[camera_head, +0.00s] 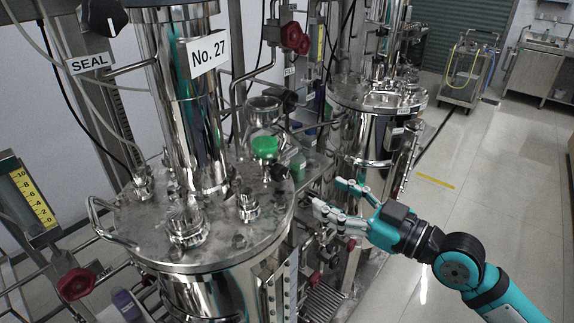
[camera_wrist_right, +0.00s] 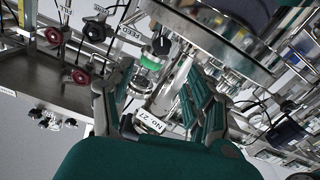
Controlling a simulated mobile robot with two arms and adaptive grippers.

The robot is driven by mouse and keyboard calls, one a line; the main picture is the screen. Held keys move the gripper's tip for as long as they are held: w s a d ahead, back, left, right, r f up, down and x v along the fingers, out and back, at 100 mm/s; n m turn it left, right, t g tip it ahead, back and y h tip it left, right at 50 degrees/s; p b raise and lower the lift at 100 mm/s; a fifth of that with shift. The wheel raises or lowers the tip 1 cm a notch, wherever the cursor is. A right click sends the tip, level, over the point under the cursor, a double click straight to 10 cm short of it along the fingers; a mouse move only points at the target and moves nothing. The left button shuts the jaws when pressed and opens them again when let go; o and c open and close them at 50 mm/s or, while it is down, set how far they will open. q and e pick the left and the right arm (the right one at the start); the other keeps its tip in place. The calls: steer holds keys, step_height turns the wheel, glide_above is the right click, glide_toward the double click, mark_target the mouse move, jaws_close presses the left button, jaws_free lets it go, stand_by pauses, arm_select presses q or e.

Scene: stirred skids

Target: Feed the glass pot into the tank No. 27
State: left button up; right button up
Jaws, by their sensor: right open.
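Tank No. 27 is the steel vessel whose round lid (camera_head: 215,215) fills the left foreground in the head view. Its "No. 27" label (camera_head: 208,52) is on the upright column, and also shows in the right wrist view (camera_wrist_right: 149,122). What looks like the glass pot, with a bright green part (camera_head: 264,147), is at the lid's far right side; its exact support is unclear. The green part also shows in the right wrist view (camera_wrist_right: 150,62). My right gripper (camera_head: 327,193) is open and empty, right of the lid and apart from the pot. My left gripper is out of view.
A second steel tank (camera_head: 375,100) stands behind. Pipes, fittings and red valve knobs (camera_head: 76,284) crowd around the lid. A steel trolley (camera_head: 468,68) is at the back right. The floor (camera_head: 460,200) on the right is clear.

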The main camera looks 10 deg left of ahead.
mark_target(282, 173)
steer(key=p+x, duration=0.3)
steer(key=x, duration=0.7)
steer(key=shift+a+r+p, duration=0.15)
steer(key=shift+a+p, duration=0.1)
steer(key=shift+p, duration=0.05)
steer(key=shift+x, duration=0.75)
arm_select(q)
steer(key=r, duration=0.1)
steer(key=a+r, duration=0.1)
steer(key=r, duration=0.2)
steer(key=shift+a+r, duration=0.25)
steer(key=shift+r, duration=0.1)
